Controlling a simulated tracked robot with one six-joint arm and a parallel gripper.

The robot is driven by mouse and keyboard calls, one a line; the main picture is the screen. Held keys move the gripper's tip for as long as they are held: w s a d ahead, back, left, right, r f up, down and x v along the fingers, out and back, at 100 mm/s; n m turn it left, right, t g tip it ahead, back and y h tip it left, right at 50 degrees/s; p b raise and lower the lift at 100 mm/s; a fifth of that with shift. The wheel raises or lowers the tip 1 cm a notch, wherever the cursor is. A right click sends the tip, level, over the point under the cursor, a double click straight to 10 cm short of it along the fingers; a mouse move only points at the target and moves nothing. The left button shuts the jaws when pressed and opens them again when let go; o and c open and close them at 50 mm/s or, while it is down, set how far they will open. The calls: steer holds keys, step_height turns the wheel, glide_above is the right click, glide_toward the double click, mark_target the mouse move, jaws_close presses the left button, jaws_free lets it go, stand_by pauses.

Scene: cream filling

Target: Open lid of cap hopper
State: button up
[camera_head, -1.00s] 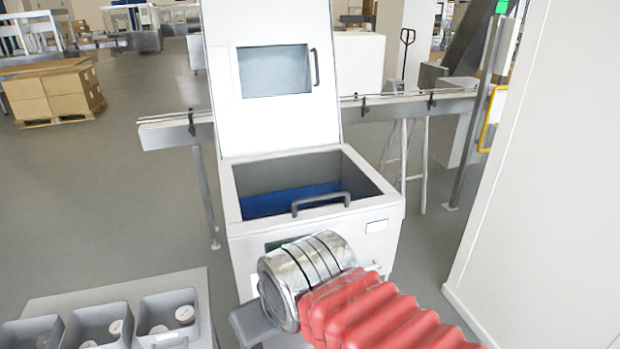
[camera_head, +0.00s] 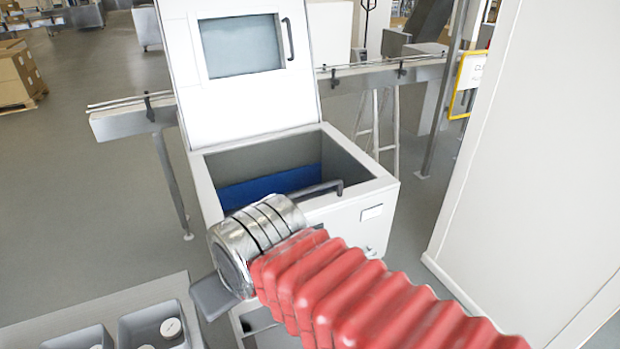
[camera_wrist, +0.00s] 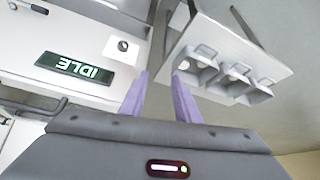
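The white cap hopper (camera_head: 350,215) stands ahead in the head view. Its lid (camera_head: 255,105) is raised, leaning back slightly, with a window and a dark handle (camera_head: 289,40). The hopper mouth is open, and a blue surface (camera_head: 270,186) shows inside. A handle (camera_head: 325,187) sits at the front rim, partly behind my arm. My gripper (camera_wrist: 160,78) is open and empty in the wrist view, two purple fingers apart.
Grey bins (camera_head: 155,325) with round white items stand on a pale table (camera_head: 115,300) at lower left; they also show in the wrist view (camera_wrist: 235,75). A conveyor rail (camera_head: 125,122) runs behind the hopper. A pale wall (camera_head: 530,150) closes the right side.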

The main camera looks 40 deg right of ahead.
step_height(320, 180, up, 19)
steer(key=m+g, duration=0.3)
steer(key=m, duration=1.8)
glide_above(312, 188)
steer(key=s, duration=0.3)
steer(key=shift+a+f+h, duration=0.2)
steer(key=shift+a+h, duration=0.1)
steer(key=shift+a, duration=0.1)
steer(key=shift+f, duration=0.1)
steer(key=x, duration=1.3)
steer(key=shift+s+f, duration=0.15)
steer(key=shift+f, duration=0.25)
